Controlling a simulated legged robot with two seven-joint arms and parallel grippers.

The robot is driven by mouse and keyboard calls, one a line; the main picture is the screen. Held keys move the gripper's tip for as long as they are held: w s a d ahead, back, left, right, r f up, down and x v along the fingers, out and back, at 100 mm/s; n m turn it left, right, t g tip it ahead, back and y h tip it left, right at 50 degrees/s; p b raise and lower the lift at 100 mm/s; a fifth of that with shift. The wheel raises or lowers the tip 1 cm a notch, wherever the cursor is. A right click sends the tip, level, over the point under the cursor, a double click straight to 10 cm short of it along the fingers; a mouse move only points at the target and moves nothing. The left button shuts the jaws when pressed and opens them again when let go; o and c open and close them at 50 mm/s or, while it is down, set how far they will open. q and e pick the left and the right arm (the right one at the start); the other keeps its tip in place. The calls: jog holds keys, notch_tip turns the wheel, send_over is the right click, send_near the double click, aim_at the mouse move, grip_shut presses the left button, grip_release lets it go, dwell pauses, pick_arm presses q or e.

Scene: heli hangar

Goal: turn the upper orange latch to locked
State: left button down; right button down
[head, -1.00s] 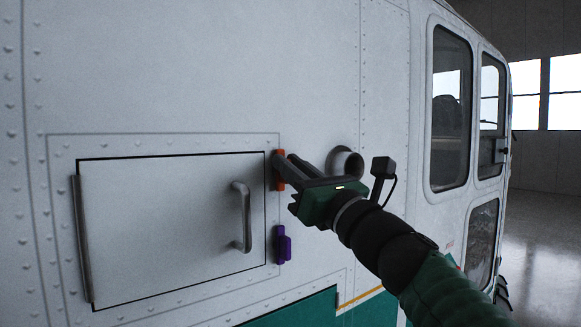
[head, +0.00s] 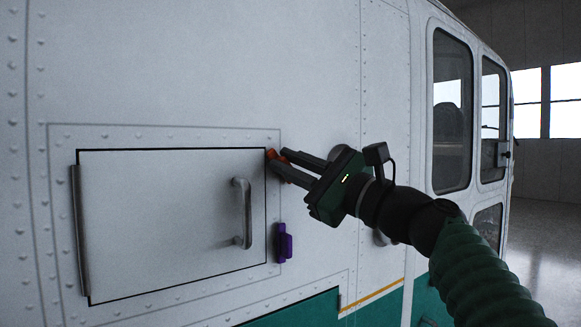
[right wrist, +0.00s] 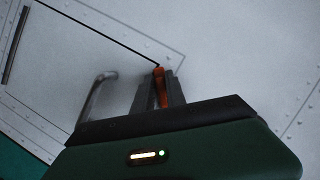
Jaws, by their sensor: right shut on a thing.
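The upper orange latch (head: 271,154) sits at the top right corner of the hatch door. It also shows in the right wrist view (right wrist: 160,84), between the fingers. My right gripper (head: 278,163) is shut on this latch, and its fingers hide part of it. In the head view the latch looks tilted, with its upper end towards the door edge; its exact angle is hard to tell. The closed hatch door (head: 165,225) is a pale rectangle with a dark seam. My left gripper is not in view.
A purple latch (head: 284,243) sits lower on the door's right side. A grey handle (head: 243,213) stands out from the door, left of my gripper, and a hinge bar (head: 80,235) runs along its left edge. A round pipe fitting lies partly hidden behind my arm.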

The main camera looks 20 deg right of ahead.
jog(key=n+g+p, duration=0.1)
jog(key=n, duration=0.2)
jog(key=n+g+p, duration=0.1)
jog(key=n, duration=0.2)
jog(key=f+n+g+p, duration=0.1)
jog(key=n+g, duration=0.1)
jog(key=n, duration=0.1)
jog(key=shift+a, duration=0.1)
jog(key=shift+f+n+p, duration=0.1)
jog(key=shift+n+p, duration=0.2)
jog(key=shift+n, duration=0.6)
jog(key=shift+f+g, duration=0.1)
jog(key=shift+g, duration=0.2)
jog(key=c, duration=1.4)
grip_release()
jog(key=shift+c, duration=0.2)
jog(key=shift+w, duration=0.1)
